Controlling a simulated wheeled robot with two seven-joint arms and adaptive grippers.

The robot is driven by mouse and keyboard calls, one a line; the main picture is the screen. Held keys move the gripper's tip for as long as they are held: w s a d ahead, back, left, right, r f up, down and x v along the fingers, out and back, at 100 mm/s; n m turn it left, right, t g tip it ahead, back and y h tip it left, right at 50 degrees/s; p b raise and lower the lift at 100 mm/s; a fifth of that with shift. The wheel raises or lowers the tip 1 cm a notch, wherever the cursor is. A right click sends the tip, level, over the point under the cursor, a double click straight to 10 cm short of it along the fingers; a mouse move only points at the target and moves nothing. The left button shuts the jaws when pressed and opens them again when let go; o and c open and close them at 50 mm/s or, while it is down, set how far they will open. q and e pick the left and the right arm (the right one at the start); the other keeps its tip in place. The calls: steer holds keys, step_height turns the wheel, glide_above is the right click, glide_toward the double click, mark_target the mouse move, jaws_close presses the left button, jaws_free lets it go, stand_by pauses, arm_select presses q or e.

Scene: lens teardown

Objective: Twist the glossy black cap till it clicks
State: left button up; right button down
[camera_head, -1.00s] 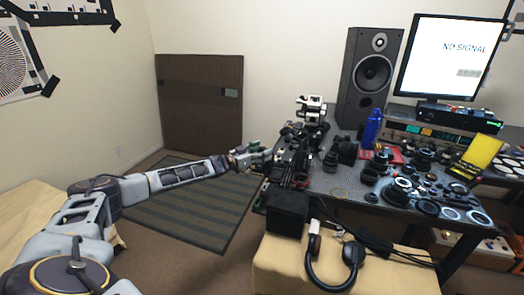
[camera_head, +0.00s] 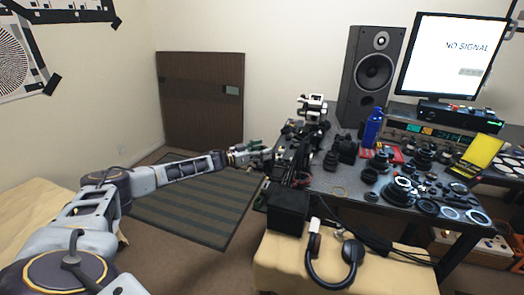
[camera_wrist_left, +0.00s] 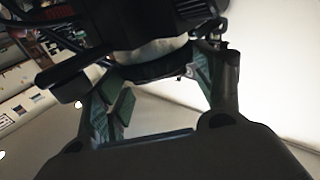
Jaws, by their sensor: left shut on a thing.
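My left gripper (camera_head: 262,155) reaches in from the left to the left edge of the cluttered table in the head view. In the left wrist view my left gripper (camera_wrist_left: 160,88) has its green-padded fingers on either side of a dark round part, and it is shut on this part. The part looks like the glossy black cap (camera_wrist_left: 155,70), seen edge-on below a pale ring. A larger black body is above it. In the head view the cap is too small and hidden among dark gear to make out. My right gripper is in neither view.
The dark table (camera_head: 345,190) holds several lens rings, a blue bottle (camera_head: 372,128) and a yellow panel (camera_head: 478,155). A black box (camera_head: 287,207) and headphones (camera_head: 335,262) lie in front. A striped mat (camera_head: 190,205) covers open floor.

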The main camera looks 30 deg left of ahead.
arm_select(q)
steer(key=shift+w+a+f+m+g+h, duration=0.1)
steer(key=shift+m+g+h, duration=0.2)
steer(key=shift+h, duration=0.1)
steer(key=shift+m+g+h+b, duration=0.3)
steer(key=shift+m+h+b, duration=0.1)
steer(key=shift+h, duration=0.1)
steer(key=shift+c, duration=1.2)
steer(key=o, duration=1.2)
steer(key=shift+a, duration=0.1)
steer(key=shift+v, duration=5.95)
